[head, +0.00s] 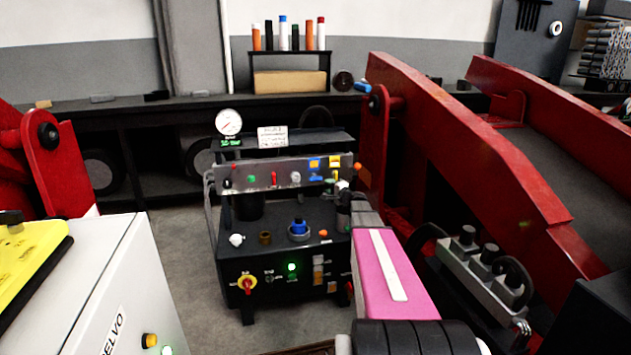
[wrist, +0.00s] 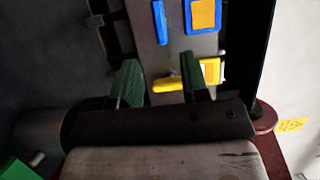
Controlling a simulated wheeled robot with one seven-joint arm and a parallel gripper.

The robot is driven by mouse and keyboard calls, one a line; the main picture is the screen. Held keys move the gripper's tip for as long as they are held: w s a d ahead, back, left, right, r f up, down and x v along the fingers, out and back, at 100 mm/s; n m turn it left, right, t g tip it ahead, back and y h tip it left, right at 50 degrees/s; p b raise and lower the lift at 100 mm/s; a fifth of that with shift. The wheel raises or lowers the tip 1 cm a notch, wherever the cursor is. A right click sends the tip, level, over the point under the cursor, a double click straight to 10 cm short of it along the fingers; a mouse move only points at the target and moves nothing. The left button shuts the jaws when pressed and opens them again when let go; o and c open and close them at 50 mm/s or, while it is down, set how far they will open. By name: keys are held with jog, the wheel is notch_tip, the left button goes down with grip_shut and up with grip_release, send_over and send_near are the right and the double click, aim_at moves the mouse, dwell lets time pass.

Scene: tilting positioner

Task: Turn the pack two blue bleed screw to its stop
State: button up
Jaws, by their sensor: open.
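A row of fittings sits on the grey panel (head: 262,177) of a black power pack. A flat blue bleed screw (head: 316,178) is below a blue tag (head: 314,163). The blue screw (wrist: 160,22) and its orange-centred blue tag (wrist: 203,15) show at the top of the wrist view. A yellow screw (wrist: 167,82) and yellow tag (wrist: 210,70) are nearer my gripper (wrist: 160,68). My gripper is open, its green fingers apart, with the yellow screw appearing between them. The blue screw is beyond the fingertips in that picture. I cannot tell the depth gap, nor any pack number.
The pack carries a round gauge (head: 228,122) and a blue knob (head: 299,228) on its top. Red positioner arms (head: 450,150) stand close on the right. A white cabinet (head: 90,285) is at left front. Grey floor (head: 185,250) is open between cabinet and pack.

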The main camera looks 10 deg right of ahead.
aim_at(317, 180)
jog(key=x, duration=1)
jog(key=shift+w+a, duration=0.15)
jog(key=shift+w, duration=0.15)
grip_shut()
